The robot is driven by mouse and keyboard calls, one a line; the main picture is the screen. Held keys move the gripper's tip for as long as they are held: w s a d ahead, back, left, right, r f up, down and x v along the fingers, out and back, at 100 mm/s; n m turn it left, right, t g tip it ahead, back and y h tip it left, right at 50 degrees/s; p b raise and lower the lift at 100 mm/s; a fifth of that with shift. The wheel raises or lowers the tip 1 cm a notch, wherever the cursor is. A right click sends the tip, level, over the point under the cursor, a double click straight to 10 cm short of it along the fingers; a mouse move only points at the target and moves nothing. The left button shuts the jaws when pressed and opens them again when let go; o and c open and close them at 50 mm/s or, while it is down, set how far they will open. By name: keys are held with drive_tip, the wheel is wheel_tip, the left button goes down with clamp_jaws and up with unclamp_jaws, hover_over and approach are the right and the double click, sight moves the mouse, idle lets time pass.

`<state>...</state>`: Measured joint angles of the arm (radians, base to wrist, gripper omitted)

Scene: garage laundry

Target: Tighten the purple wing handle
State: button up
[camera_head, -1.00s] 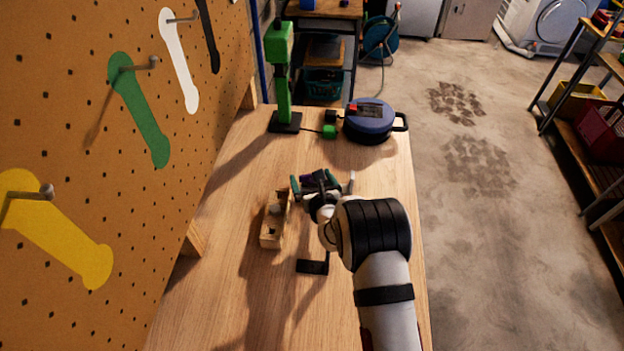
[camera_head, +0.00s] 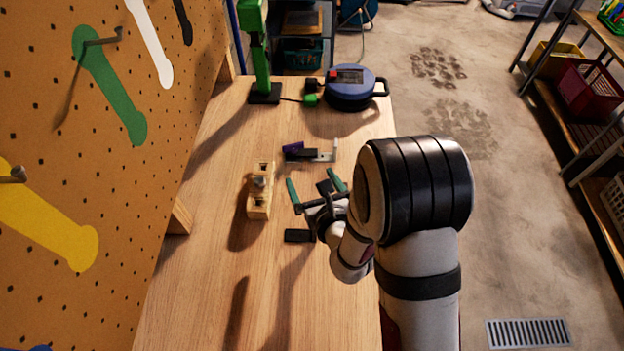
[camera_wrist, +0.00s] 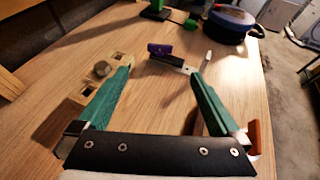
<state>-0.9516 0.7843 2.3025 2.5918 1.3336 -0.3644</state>
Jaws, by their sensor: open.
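The purple wing handle (camera_head: 293,147) sits at the left end of a small grey and black fixture (camera_head: 318,155) on the workbench. In the wrist view the purple handle (camera_wrist: 160,49) lies ahead, between and beyond the green fingertips. My gripper (camera_head: 314,187) is open and empty, with its two green fingers spread. It is on the near side of the handle and apart from it. The gripper also fills the lower wrist view (camera_wrist: 160,72).
A wooden block with a bolt (camera_head: 260,190) stands left of my gripper, close to the left finger. A blue round case (camera_head: 350,92) and a green stand (camera_head: 262,60) are at the bench's far end. A pegboard (camera_head: 60,130) borders the left side.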

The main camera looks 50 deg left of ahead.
drive_tip(key=s+a+r+n+g+y, duration=0.2)
drive_tip(key=s+a+r+n+g, duration=0.4)
drive_tip(key=s+a+n+g, duration=0.6)
drive_tip(key=n+t+h, duration=0.8)
drive_tip(key=n+h, duration=0.2)
drive_tip(key=n, duration=1.4)
approach(293, 145)
drive_tip(key=x, duration=0.8)
drive_tip(key=shift+f, duration=0.35)
